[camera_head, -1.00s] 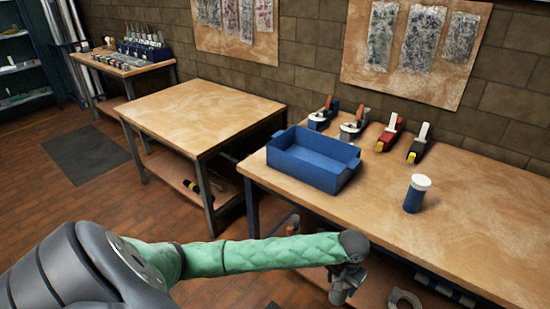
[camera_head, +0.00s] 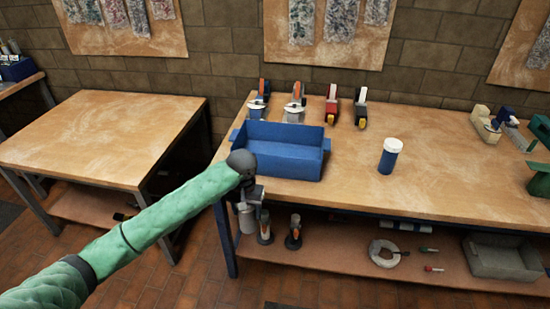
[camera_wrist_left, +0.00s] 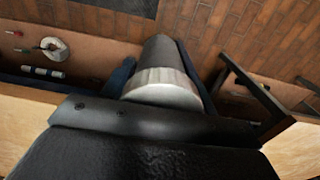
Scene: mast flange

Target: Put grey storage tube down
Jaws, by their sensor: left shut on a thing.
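The grey storage tube (camera_head: 246,220) hangs in my left gripper (camera_head: 248,204), in front of the right bench's front left corner. In the left wrist view the tube (camera_wrist_left: 160,52) shows a dark grey body and a whitish ribbed end (camera_wrist_left: 164,90) between the two fingers. The left gripper (camera_wrist_left: 158,72) is shut on it. The tube is clear of the bench top (camera_head: 345,185), and parts of it are hidden by the gripper in the head view. My right gripper is not in view.
A blue bin (camera_head: 280,163) sits near the bench's left end. A blue tube with a white lid (camera_head: 389,158) stands right of it; several tape dispensers (camera_head: 332,108) line the back. The left table (camera_head: 90,140) is bare. A lower shelf holds a coil (camera_head: 383,254) and a grey tray (camera_head: 500,260).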

